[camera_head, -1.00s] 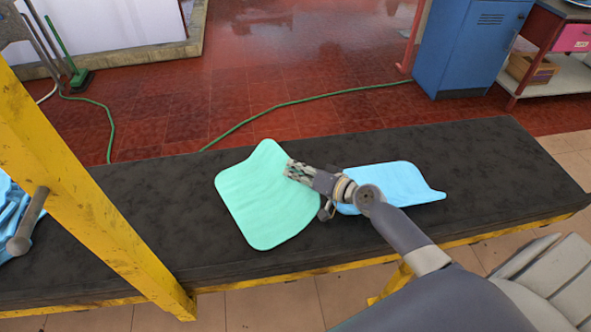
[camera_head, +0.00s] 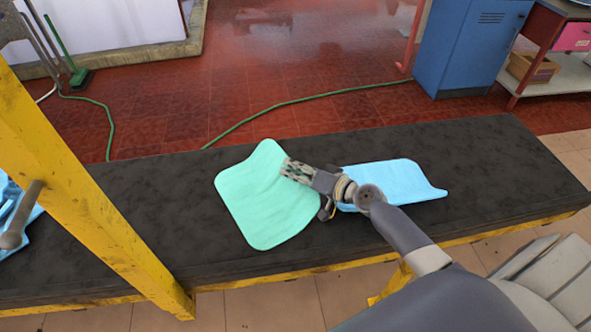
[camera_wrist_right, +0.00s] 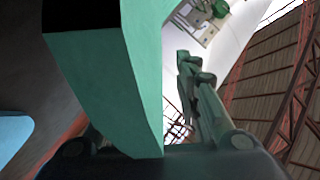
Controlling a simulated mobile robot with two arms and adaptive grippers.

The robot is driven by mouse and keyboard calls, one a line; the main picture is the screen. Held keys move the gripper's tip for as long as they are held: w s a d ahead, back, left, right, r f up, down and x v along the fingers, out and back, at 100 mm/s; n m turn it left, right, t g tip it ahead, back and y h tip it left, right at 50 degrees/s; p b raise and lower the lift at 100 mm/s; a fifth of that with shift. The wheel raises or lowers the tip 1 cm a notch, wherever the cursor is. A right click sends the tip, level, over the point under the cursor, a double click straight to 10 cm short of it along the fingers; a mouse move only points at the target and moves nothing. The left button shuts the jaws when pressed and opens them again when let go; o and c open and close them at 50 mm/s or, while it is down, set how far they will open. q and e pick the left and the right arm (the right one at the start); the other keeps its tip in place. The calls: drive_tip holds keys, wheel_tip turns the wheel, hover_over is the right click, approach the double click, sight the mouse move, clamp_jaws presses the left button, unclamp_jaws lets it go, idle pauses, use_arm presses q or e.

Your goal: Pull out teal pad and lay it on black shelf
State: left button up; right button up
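The teal pad (camera_head: 262,205) looks spread almost flat over the black shelf (camera_head: 480,170); whether its whole underside touches the shelf I cannot tell. My right gripper (camera_head: 292,170) is at the pad's upper right edge. In the right wrist view the teal pad (camera_wrist_right: 105,85) runs up from the palm, between the fingers. One finger (camera_wrist_right: 203,100) shows with a narrow gap to the pad; the other finger is mostly hidden behind the pad. The right gripper looks partly open around the pad. My left gripper is not in view.
A light blue pad (camera_head: 405,178) lies on the shelf, partly behind my right arm. A yellow post (camera_head: 80,180) stands at left, with a grey rod (camera_head: 20,218) and blue cloth (camera_head: 8,190) beside it. The shelf's right end is bare.

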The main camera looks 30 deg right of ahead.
drive_tip(key=shift+s, duration=0.1)
drive_tip(key=shift+v, duration=3.9)
drive_tip(key=shift+d+r, duration=0.1)
drive_tip(key=shift+r, duration=0.05)
